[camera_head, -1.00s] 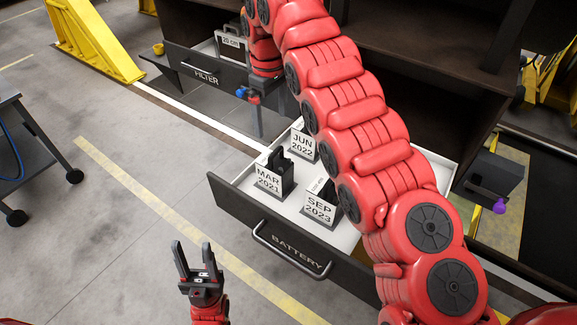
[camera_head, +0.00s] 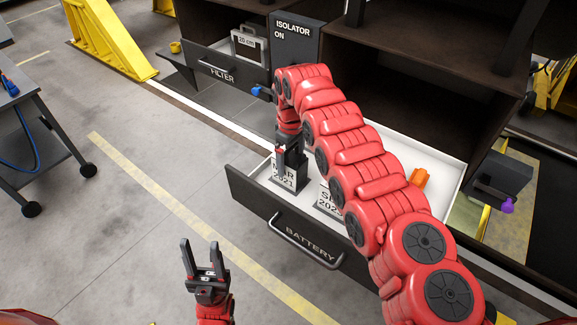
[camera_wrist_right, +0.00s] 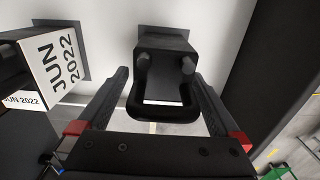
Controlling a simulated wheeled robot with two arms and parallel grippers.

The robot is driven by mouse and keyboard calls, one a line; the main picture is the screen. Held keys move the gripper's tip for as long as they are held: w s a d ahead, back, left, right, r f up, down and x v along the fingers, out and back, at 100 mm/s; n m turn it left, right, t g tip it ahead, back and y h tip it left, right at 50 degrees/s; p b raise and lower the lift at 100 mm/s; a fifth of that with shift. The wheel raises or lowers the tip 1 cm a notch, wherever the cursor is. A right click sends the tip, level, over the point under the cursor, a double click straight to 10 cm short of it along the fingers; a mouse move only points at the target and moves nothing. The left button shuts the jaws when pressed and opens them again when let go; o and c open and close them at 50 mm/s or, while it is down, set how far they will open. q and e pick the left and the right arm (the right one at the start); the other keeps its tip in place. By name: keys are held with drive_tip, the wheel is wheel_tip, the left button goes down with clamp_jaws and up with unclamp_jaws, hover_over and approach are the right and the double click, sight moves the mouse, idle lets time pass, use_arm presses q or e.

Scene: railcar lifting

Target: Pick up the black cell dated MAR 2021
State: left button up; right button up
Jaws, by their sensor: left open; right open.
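The black cell with the white MAR 2021 label (camera_head: 288,178) stands upright at the left end of the open BATTERY drawer (camera_head: 262,206). My right gripper (camera_head: 288,148) is down at this cell and partly covers its label. In the right wrist view my right gripper (camera_wrist_right: 160,76) is open, its fingers on either side of a black cell with a handle (camera_wrist_right: 163,65); no label shows there, and I cannot tell whether the fingers touch it. My left gripper (camera_head: 203,250) is open and empty in front of the drawer.
The SEP cell (camera_head: 328,200) stands to the right, partly behind my right arm. The JUN 2022 cell (camera_wrist_right: 50,65) is close beside my right gripper. An orange object (camera_head: 419,177) shows at the drawer's right. The FILTER drawer (camera_head: 215,68) and ISOLATOR ON box (camera_head: 294,42) are behind.

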drive_tip(key=shift+s+a+f, duration=0.2)
drive_tip(key=shift+s+f, duration=0.05)
drive_tip(key=shift+f, duration=0.25)
drive_tip(key=shift+w+f, duration=0.1)
drive_tip(key=shift+w, duration=0.15)
drive_tip(key=shift+c, duration=0.6)
drive_tip(key=shift+d, duration=0.15)
drive_tip(key=c, duration=0.5)
clamp_jaws()
